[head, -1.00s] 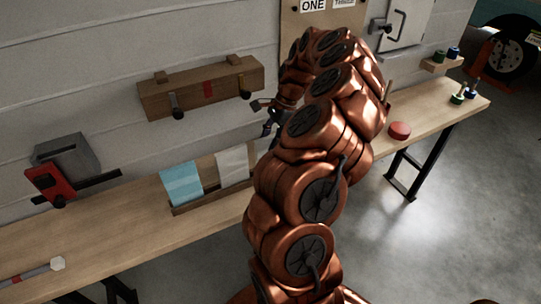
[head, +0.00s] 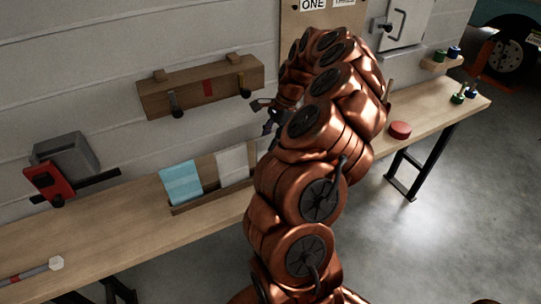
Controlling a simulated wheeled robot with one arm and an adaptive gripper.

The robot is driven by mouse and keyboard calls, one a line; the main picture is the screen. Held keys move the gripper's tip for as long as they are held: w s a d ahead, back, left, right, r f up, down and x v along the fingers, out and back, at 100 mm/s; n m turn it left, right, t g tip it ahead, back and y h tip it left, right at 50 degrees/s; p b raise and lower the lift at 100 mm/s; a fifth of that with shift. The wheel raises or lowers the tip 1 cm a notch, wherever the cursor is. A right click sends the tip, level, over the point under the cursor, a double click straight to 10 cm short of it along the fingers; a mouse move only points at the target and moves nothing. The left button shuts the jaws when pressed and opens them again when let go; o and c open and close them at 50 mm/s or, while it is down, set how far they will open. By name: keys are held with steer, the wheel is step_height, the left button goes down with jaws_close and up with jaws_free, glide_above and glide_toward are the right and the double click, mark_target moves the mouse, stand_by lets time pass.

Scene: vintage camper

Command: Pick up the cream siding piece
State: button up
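A cream-white flat piece (head: 233,163), which looks like the cream siding piece, leans upright in a low wooden rack (head: 213,197) on the workbench. A light blue piece (head: 181,184) stands to its left in the same rack. My gripper (head: 262,114) is above and to the right of the cream piece, in front of the wall. Its dark fingers look spread apart and empty. My arm hides part of the gripper and the right end of the rack.
The wooden workbench (head: 110,237) runs along the wall. A wooden wall box (head: 205,86) with hanging clamps is above the rack. A red and grey device (head: 56,181) stands left, and a red round object (head: 400,131) lies right of my arm. The bench left of the rack is mostly clear.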

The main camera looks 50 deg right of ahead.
jaws_close()
stand_by(0.7)
